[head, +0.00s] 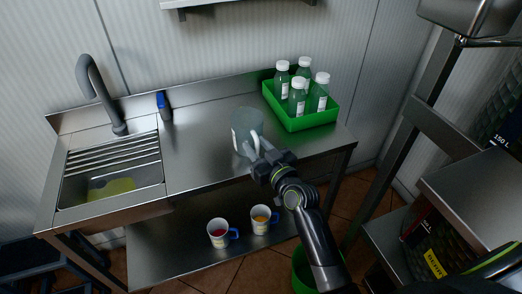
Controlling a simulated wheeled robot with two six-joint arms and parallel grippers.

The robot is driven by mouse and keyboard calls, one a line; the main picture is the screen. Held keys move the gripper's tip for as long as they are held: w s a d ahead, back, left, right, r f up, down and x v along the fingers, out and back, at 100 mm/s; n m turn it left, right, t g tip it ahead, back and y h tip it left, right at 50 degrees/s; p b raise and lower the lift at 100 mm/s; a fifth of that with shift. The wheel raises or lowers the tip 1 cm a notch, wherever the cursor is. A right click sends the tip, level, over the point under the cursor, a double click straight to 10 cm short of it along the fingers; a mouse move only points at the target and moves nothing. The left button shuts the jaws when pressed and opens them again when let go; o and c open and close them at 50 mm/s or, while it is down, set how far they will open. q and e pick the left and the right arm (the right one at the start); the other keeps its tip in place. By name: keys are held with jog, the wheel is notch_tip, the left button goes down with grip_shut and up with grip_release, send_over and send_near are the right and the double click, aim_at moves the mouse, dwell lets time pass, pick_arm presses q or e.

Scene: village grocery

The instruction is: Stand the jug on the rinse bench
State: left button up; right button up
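The jug (245,122) is pale, translucent and upright, at the middle of the steel rinse bench (200,150). Its handle side faces the front right. My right gripper (261,150) is at the handle, coming in from the front right. Its fingertips overlap the handle in the head view, so I cannot tell whether they are closed on it. I also cannot tell whether the jug's base touches the bench top. My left gripper is not in view.
A green crate (290,123) with several white-capped bottles stands at the bench's right back. A sink (112,185) with a grey tap (93,82) is at left, near a blue-topped item (163,106). Two mugs (218,233) (260,219) stand on the lower shelf. Steel shelving is at right.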

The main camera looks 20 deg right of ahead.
jog(key=shift+r, duration=0.25)
jog(key=b+v, duration=0.2)
jog(key=v, duration=1)
jog(key=shift+f+b, duration=0.15)
jog(key=shift+b, duration=0.2)
